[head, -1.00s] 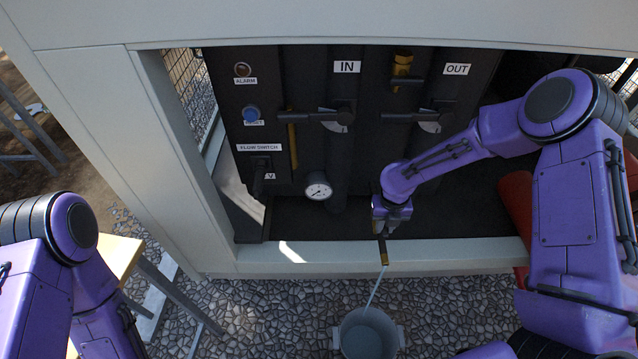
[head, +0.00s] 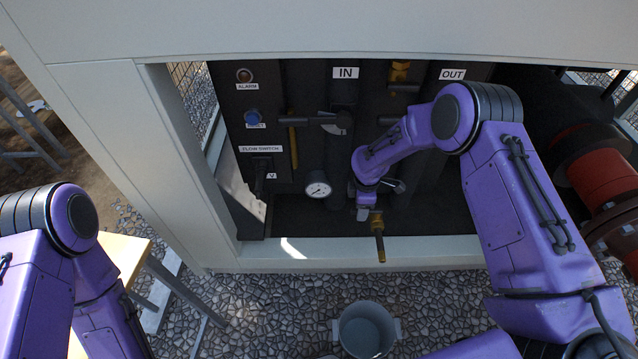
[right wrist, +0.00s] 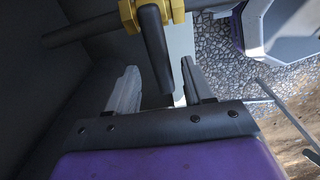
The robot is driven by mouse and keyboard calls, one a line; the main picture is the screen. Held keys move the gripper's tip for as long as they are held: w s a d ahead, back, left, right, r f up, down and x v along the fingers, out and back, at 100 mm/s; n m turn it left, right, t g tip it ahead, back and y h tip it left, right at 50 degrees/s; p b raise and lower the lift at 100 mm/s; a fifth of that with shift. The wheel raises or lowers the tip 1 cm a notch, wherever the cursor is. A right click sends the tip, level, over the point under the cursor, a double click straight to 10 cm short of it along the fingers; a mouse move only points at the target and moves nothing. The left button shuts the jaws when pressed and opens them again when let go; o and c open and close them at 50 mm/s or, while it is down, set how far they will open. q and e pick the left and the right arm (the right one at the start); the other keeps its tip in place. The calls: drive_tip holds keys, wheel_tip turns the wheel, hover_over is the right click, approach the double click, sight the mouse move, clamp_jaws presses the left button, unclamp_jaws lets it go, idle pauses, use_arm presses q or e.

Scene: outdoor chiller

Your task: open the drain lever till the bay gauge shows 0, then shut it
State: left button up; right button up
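The drain valve is a brass fitting whose spout (head: 379,246) hangs over the frame's lower sill; no stream shows below it. Its black lever (right wrist: 156,50) runs from the brass body (right wrist: 150,10) towards my right gripper in the right wrist view. My right gripper (head: 380,200) is by the valve. Its fingers (right wrist: 158,90) are apart, one on each side of the lever, with a gap visible; it looks open. The bay gauge (head: 318,189) is a white round dial; its needle is too small to read surely. My left gripper is out of view.
A grey bucket (head: 366,330) stands on the stone ground below the spout. IN and OUT pipes with levers (head: 322,118) stand behind. A red flanged pipe (head: 595,165) is at right, and a wooden table (head: 118,258) at left.

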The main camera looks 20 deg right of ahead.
drive_tip(key=o, duration=0.5)
drive_tip(key=shift+c, duration=0.2)
drive_tip(key=shift+r, duration=0.1)
wheel_tip(320, 180, up, 7)
drive_tip(key=p, duration=0.6)
drive_tip(key=shift+s, duration=0.1)
